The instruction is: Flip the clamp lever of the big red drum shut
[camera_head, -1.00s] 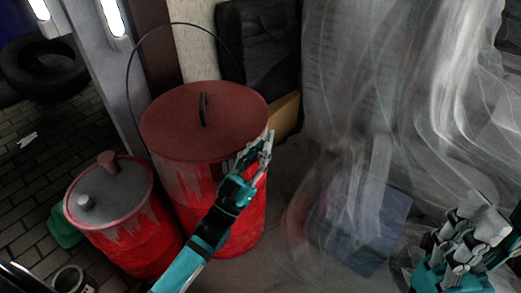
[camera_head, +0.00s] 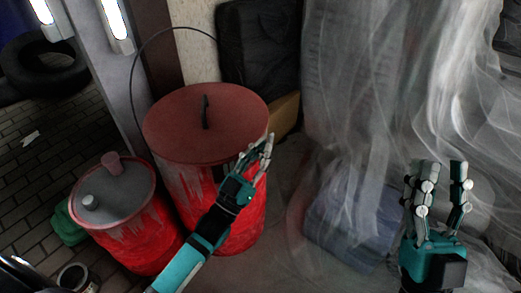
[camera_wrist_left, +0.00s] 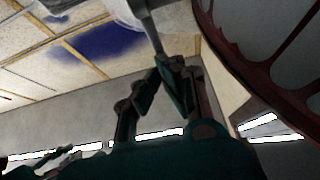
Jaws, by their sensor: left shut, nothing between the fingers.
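The big red drum (camera_head: 185,190) stands upright in the head view, with its dull red lid (camera_head: 170,118) on top and a black handle on the lid. My left gripper (camera_head: 268,142) is shut at the right side of the drum's rim; it hides part of that rim. I cannot make out the clamp lever clearly. In the left wrist view the shut fingers (camera_wrist_left: 168,68) are beside a dark red curved edge (camera_wrist_left: 235,65), and touching or apart is unclear. My right gripper (camera_head: 443,170) is open and empty at the right, away from the drum.
A smaller red drum (camera_head: 135,230) with a grey top stands close at the left. A thin black hoop (camera_head: 133,85) rises behind the big drum. A blue box (camera_head: 355,225) under clear plastic sheeting (camera_head: 365,100) lies right. An open can (camera_head: 75,278) is at the lower left.

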